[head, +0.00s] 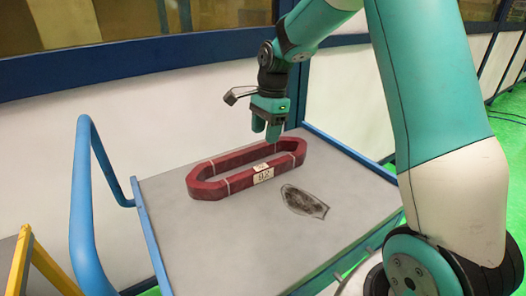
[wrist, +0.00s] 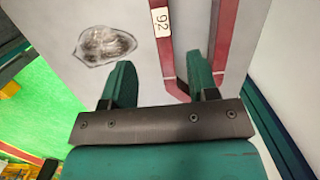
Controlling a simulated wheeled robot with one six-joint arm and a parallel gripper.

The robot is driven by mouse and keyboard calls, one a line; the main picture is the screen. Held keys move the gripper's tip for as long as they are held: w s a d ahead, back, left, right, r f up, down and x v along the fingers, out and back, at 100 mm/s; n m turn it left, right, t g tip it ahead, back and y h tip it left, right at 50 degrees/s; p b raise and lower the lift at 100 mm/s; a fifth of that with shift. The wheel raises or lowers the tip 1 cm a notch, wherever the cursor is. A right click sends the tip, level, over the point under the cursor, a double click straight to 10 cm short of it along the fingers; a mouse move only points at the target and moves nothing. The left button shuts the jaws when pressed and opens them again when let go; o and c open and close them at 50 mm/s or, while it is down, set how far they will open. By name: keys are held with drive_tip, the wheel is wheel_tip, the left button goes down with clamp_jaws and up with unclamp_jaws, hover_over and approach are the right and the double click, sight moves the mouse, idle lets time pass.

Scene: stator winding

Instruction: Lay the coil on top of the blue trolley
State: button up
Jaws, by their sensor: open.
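The coil (head: 232,184) is a long dark-red loop with pale ties and a white tag reading 92. It lies flat on the grey top of the blue trolley (head: 205,245). My gripper (head: 266,130) is open and points down over the right end of the coil, apparently above it. In the wrist view my fingers (wrist: 162,84) are apart, with the tagged side of the coil (wrist: 166,62) between them. The right finger overlaps the coil's end in that view. Nothing is held.
A dark oval stain (head: 305,202) marks the trolley top in front of the coil. A blue tubular handle (head: 83,190) rises at the trolley's left end. A white wall panel with blue rails stands behind. A yellow frame (head: 20,262) is at lower left. The front top is clear.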

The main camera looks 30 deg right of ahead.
drive_tip(key=s+a+r+n+y, duration=0.1)
drive_tip(key=s+a+r+n, duration=0.2)
drive_tip(key=s+a+n, duration=0.4)
drive_tip(key=s+a+r+n, duration=0.4)
drive_tip(key=s+a+n, duration=0.2)
drive_tip(key=a, duration=0.1)
drive_tip(key=s+a+n, duration=0.3)
drive_tip(key=s+n, duration=0.3)
drive_tip(key=s, duration=0.1)
drive_tip(key=s+a+n+y, duration=0.1)
drive_tip(key=s+a+n, duration=0.1)
drive_tip(key=s+n, duration=0.4)
drive_tip(key=shift+s+a, duration=0.4)
drive_tip(key=shift+s, duration=0.4)
